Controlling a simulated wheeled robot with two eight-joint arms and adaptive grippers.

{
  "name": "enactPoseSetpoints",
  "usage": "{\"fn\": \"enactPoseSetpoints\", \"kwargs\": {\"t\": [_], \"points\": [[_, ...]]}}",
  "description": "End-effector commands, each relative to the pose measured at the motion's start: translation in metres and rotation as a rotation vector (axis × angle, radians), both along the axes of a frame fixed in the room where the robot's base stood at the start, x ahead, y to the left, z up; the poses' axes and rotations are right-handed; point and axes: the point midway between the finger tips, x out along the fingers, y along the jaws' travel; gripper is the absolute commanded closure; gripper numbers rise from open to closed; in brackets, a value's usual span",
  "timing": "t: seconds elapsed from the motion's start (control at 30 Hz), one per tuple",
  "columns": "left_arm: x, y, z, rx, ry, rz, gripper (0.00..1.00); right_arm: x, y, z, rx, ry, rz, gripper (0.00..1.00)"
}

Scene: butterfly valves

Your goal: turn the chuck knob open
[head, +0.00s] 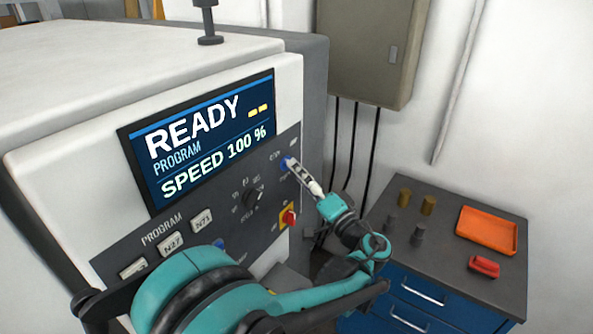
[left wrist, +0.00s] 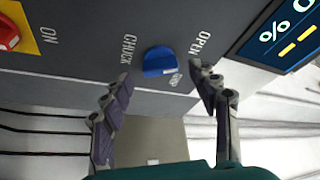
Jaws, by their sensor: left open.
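The blue chuck knob (left wrist: 160,62) sits on the dark panel in the left wrist view, between the labels CHUCK and OPEN. A small pale mark at its lower edge is too small to read surely. In the head view only a bit of the knob (head: 286,162) shows at the panel's upper right. My left gripper (left wrist: 161,74) is open, with one finger on each side of the knob and a visible gap to each. Whether the fingertips reach past the knob's face cannot be told. In the head view the gripper (head: 293,167) points at the panel. My right gripper is not in view.
A red switch on a yellow plate (head: 288,216) is below the knob. A black dial (head: 252,197) and a READY screen (head: 205,140) are to the left. A blue cabinet (head: 420,290) carries an orange tray (head: 488,231) and several small parts. A grey box (head: 372,45) hangs behind.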

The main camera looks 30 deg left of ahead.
Motion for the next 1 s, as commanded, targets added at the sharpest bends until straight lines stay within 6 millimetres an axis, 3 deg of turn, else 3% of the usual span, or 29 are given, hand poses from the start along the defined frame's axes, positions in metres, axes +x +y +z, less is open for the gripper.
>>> {"fn": "enactPoseSetpoints", "kwargs": {"t": [0.2,0.43,0.6,1.0], "points": [[-0.019,-0.046,-0.01,0.0,0.0,-0.006,0.4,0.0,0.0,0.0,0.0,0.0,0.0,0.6],[-0.034,-0.079,-0.018,-0.001,0.0,-0.004,0.4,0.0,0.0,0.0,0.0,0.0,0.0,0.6],[-0.039,-0.088,-0.019,-0.001,0.001,-0.002,0.4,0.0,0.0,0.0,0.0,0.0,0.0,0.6],[-0.039,-0.088,-0.02,-0.001,0.0,0.0,0.4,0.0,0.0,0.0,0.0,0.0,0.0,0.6]]}}
